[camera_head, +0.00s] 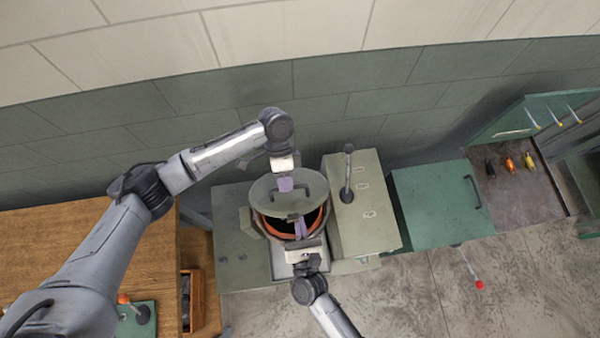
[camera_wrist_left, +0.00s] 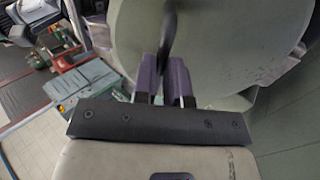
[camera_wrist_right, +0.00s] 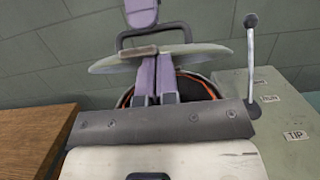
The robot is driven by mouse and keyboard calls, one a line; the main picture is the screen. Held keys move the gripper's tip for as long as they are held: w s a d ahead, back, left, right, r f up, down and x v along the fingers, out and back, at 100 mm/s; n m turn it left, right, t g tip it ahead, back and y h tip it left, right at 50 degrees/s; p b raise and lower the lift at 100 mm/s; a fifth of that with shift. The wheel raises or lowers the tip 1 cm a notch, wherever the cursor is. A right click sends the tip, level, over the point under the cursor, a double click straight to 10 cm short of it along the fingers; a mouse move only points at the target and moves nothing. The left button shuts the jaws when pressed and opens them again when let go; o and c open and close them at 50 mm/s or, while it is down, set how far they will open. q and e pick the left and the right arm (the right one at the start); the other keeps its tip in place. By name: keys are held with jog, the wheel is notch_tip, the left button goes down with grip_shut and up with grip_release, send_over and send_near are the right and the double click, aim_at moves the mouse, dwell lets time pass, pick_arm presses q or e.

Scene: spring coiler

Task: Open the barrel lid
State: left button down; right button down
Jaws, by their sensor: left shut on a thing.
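The barrel lid (camera_head: 276,199) is a grey-green disc above the barrel (camera_head: 262,229). The orange-rimmed dark opening shows below its front edge, so lid and rim are apart there. My left gripper (camera_head: 285,185) is shut on the lid's dark handle, which shows between the purple fingers in the left wrist view (camera_wrist_left: 167,40). The lid's broad face (camera_wrist_left: 225,45) fills that view's right side. My right gripper (camera_head: 300,226) is at the front of the opening, under the lid's front edge. Its purple fingers (camera_wrist_right: 155,72) look shut together with nothing visible between them.
A grey-green box with a lever (camera_head: 348,175) stands right of the barrel. A green cabinet (camera_head: 430,205) and a tool bench (camera_head: 520,185) lie farther right. A wooden table (camera_head: 60,235) is at the left. A tiled wall runs close behind the barrel.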

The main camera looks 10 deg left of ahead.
pick_arm(q)
jog(key=c, duration=1.6)
grip_release()
jog(key=shift+s+f, duration=0.3)
jog(key=shift+f, duration=0.1)
jog(key=o, duration=0.4)
jog(key=shift+r, duration=0.15)
pick_arm(e)
jog(key=shift+w+r, duration=0.1)
jog(key=shift+r, duration=0.1)
pick_arm(q)
jog(key=shift+o, duration=0.2)
jog(key=shift+w, duration=0.1)
